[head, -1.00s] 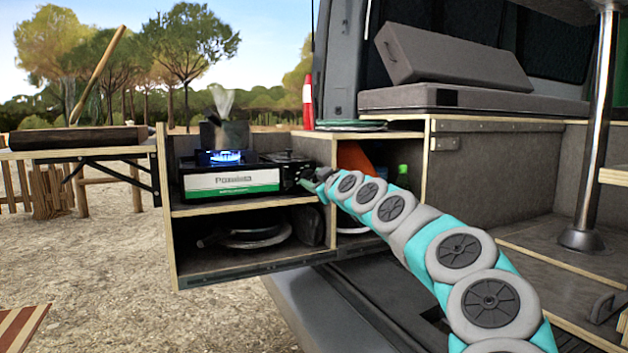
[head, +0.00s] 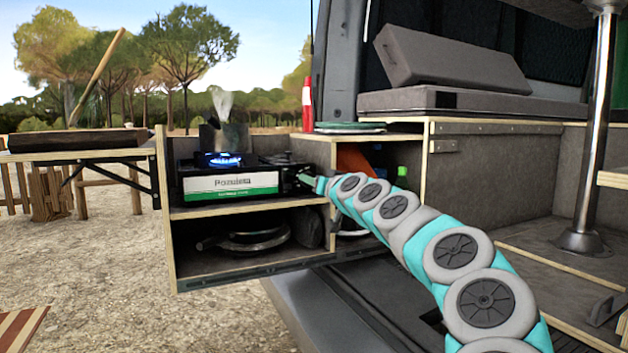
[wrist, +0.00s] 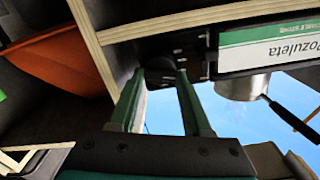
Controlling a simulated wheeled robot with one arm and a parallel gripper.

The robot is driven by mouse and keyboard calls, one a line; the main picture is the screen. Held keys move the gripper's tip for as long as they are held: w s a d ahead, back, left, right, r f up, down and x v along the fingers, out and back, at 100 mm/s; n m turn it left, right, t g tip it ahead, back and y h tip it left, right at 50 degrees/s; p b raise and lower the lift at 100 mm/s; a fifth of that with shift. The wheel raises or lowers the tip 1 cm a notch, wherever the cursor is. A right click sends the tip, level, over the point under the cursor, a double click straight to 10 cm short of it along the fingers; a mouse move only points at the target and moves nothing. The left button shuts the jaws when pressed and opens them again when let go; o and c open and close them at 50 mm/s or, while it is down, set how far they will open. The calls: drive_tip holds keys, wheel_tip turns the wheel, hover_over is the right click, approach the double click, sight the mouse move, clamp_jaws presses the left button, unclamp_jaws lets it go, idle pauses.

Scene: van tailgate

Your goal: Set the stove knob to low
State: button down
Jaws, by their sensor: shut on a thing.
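The camping stove (head: 230,186) with a white and green front stands on the top shelf of the pull-out unit. A blue flame (head: 222,160) burns on it. My gripper (head: 310,182) is at the right end of the stove's front. In the wrist view, which is turned upside down, the two green fingers of my gripper (wrist: 162,74) are on either side of the dark round knob (wrist: 160,60) and shut on it. The knob's pointer and markings cannot be made out. The stove's label also shows in the wrist view (wrist: 270,45).
The wooden unit (head: 165,230) has a lower shelf with dark pans (head: 250,238). A wooden divider (wrist: 95,45) stands close beside my gripper, with an orange thing (wrist: 60,62) behind it. Green plates (head: 350,127) lie on the counter to the right.

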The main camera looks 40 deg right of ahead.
drive_tip(key=shift+f+m+p, duration=0.1)
drive_tip(key=shift+m+p, duration=1.45)
drive_tip(key=shift+m, duration=2.05)
drive_tip(key=shift+c, duration=1.7)
unclamp_jaws()
drive_tip(key=shift+d, duration=0.1)
drive_tip(key=v, duration=0.7)
drive_tip(key=shift+s, duration=0.4)
